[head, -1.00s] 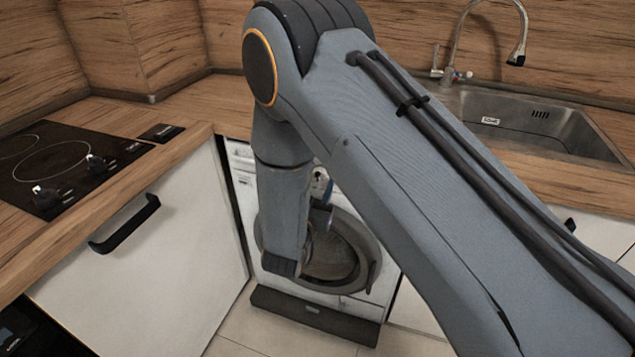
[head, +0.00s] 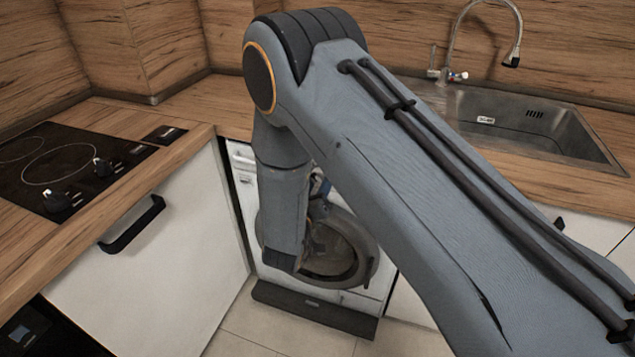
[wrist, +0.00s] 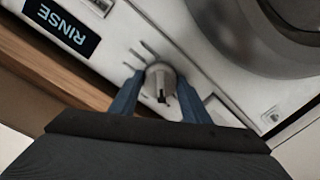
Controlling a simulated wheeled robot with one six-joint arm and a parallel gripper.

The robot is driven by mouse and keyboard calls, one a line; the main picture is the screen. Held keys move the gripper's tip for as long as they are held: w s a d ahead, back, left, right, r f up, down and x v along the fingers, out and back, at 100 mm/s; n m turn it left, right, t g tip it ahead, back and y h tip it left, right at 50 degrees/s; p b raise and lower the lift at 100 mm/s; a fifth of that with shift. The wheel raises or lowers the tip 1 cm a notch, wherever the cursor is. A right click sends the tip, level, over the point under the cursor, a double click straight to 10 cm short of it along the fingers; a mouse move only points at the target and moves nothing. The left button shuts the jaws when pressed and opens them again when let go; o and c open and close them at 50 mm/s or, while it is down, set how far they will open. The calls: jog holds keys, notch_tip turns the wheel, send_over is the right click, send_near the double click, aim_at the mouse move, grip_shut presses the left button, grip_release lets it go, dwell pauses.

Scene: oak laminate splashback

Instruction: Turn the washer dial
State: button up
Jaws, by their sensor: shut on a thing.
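The washer (head: 244,194) is a white front loader under the wooden counter, with a round grey door (head: 335,250) partly behind my arm. In the wrist view its dial (wrist: 161,80) is a small grey knob with a dark mark, set on the white panel with tick lines around it. My gripper (wrist: 157,92) has its two blue fingers on either side of the dial and is shut on it. In the head view the dial is hidden behind my arm.
A dark label reading RINSE (wrist: 62,28) is on the panel. A black hob (head: 75,168) lies on the left counter above a cabinet with a black handle (head: 132,226). A steel sink (head: 535,128) is at the right.

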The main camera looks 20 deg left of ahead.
dwell(0.4)
jog(key=o, duration=1)
jog(key=shift+o, duration=0.2)
jog(key=shift+s, duration=0.1)
jog(key=s+b, duration=0.1)
jog(key=s, duration=0.6)
jog(key=shift+s+a+r, duration=0.15)
jog(key=shift+s+r, duration=0.05)
jog(key=shift+s, duration=0.1)
